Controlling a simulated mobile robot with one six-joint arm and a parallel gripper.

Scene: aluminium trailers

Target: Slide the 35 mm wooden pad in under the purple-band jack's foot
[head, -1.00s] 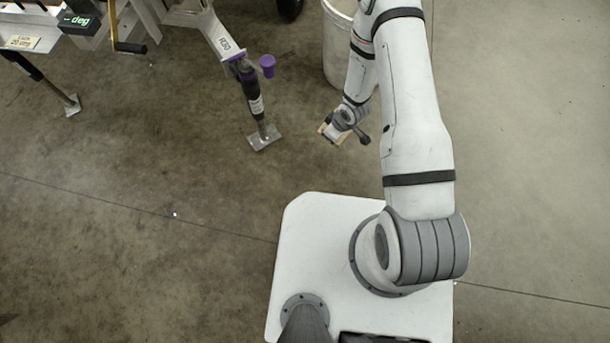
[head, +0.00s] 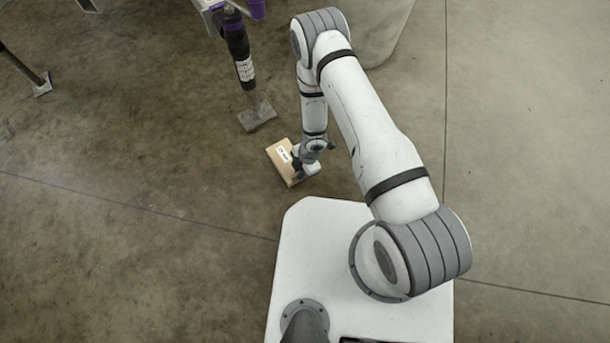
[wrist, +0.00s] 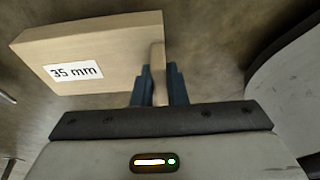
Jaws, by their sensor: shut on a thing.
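The purple-band jack (head: 238,47) stands at the upper middle of the head view, with a dark body, a white label and a purple band near its top. Its flat metal foot (head: 257,117) is at the floor. The wooden pad (head: 281,160) is a pale block, right of and nearer than the foot, with a gap between them. In the wrist view the pad (wrist: 110,47) reads "35 mm". My gripper (wrist: 159,88) is shut on the pad's thin upright tab. It also shows in the head view (head: 299,164). I cannot tell whether the pad touches the floor.
A whitish bucket (head: 385,28) stands behind my arm at the top. Another leg with a metal foot (head: 41,86) is at the upper left. A purple piece (head: 258,9) sits beside the jack's top. The concrete floor (head: 130,180) around the pad and to its left is clear.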

